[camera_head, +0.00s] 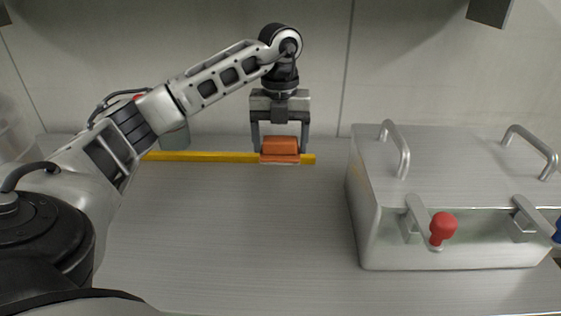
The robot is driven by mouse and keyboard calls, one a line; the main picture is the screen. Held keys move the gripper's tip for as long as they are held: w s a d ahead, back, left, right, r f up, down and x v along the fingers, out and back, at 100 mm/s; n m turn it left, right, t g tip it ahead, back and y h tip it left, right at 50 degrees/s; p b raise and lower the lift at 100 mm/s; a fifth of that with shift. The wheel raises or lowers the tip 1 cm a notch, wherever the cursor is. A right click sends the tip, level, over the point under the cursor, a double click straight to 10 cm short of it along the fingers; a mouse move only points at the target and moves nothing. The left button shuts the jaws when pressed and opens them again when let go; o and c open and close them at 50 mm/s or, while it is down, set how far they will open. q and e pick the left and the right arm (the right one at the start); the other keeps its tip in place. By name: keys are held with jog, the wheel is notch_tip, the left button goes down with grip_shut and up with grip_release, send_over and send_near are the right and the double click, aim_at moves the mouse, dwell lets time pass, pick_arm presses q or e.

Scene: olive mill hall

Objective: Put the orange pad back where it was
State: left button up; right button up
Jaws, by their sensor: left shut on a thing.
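The orange pad (280,148) is between the fingers of my left gripper (280,146), which is shut on it near the back of the metal table. The gripper points straight down. The pad is in front of a long yellow bar (210,157) along the table's back; I cannot tell whether the pad touches the bar or the table. A thin pale edge shows along the pad's bottom. My right gripper is not in view.
A large metal box (365,225) with two handles, latches and a red knob (442,228) stands at the right. A grey-green container (174,135) is partly hidden behind my left arm. The table's (240,230) middle is bare. A pale wall (190,45) rises behind.

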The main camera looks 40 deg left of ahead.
pick_arm(q)
jog(key=w+a+f, duration=0.2)
jog(key=f, duration=0.1)
jog(key=w+f, duration=0.1)
jog(key=f, duration=0.1)
jog(key=shift+a+f, duration=0.1)
jog(key=shift+a, duration=0.3)
jog(key=shift+w+a+f+p, duration=0.15)
jog(key=shift+f+p, duration=0.2)
jog(key=shift+f, duration=1.45)
jog(key=shift+f, duration=0.2)
jog(key=o, duration=0.9)
notch_tip(320, 180, up, 12)
jog(key=shift+r, duration=0.25)
